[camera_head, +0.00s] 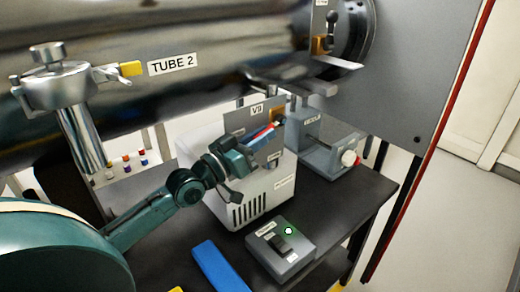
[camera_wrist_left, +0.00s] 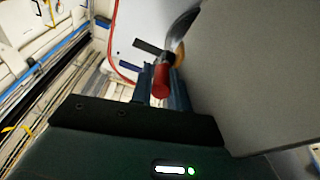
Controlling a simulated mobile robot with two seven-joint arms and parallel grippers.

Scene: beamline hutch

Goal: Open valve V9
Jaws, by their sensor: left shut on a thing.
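The plate labelled V9 (camera_head: 257,109) hangs below the big metal tube, in front of a white box. A red handle (camera_head: 262,131) shows beside the plate, with a small orange part (camera_head: 278,115) close to its far end. My left gripper (camera_head: 258,140) reaches up to the handle from the lower left and is shut on it. In the left wrist view the red handle (camera_wrist_left: 161,82) stands between the fingers of my left gripper (camera_wrist_left: 162,88), with a metal part curving away above it. The grey plate (camera_wrist_left: 262,70) fills the right side there. My right gripper is not in view.
The tube (camera_head: 215,80) labelled TUBE 2 spans the top, close above my arm. On the dark table (camera_head: 335,205) stand the white box (camera_head: 255,200), a grey switch box (camera_head: 280,252) with a green light, and a grey device (camera_head: 325,150). A blue object (camera_head: 220,268) lies in front.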

